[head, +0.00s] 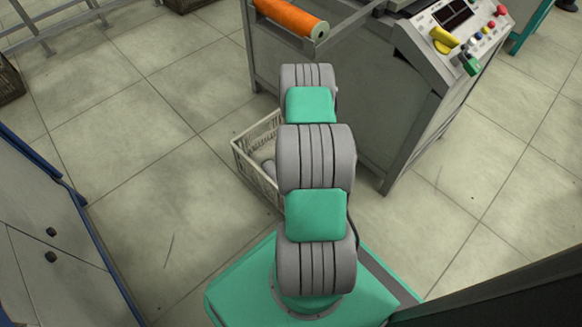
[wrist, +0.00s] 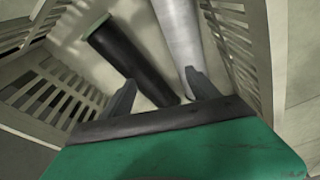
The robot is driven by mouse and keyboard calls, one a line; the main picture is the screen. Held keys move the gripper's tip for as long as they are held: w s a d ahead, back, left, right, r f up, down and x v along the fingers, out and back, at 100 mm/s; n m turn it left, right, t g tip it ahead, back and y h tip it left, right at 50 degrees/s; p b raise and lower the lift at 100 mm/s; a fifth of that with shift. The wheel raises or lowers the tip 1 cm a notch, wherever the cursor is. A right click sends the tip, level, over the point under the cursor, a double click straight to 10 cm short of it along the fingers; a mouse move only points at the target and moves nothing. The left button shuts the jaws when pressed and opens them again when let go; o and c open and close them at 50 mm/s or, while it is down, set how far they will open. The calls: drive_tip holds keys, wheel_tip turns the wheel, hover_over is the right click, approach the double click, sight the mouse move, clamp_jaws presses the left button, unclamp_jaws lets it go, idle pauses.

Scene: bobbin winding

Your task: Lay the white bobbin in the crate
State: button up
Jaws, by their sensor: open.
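The white bobbin (wrist: 178,38) looks pale grey and lies inside the crate, running from the top edge of the wrist view down towards my gripper's right finger. It shows in part inside the crate in the head view (head: 269,169). The crate (head: 243,157) is pale, with slatted walls (wrist: 235,35). My gripper (wrist: 161,77) is open, low over the crate's inside, with nothing held between its fingers. Its right fingertip is beside the white bobbin; I cannot tell whether they touch. In the head view my arm hides my gripper and part of the crate.
A black bobbin with a green end (wrist: 128,62) lies in the crate, its near end between my fingers. A grey machine (head: 350,110) with an orange roll (head: 288,17) and a control panel (head: 455,30) stands behind the crate.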

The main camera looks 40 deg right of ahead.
wheel_tip(320, 180, up, 12)
drive_tip(key=s+p, duration=0.2)
drive_tip(key=p, duration=0.4)
drive_tip(key=w+a+r+n, duration=0.1)
drive_tip(key=w+a+r, duration=0.1)
drive_tip(key=a+r, duration=0.75)
drive_tip(key=w+a+r+n, duration=0.15)
drive_tip(key=a+r, duration=0.45)
drive_tip(key=r, duration=0.6)
drive_tip(key=s+a+r+n+y, duration=0.1)
drive_tip(key=s+a+r, duration=1)
drive_tip(key=s+a, duration=0.1)
drive_tip(key=shift+s+a+r+n, duration=0.3)
drive_tip(key=shift+a+r+n, duration=0.05)
drive_tip(key=shift+a, duration=0.5)
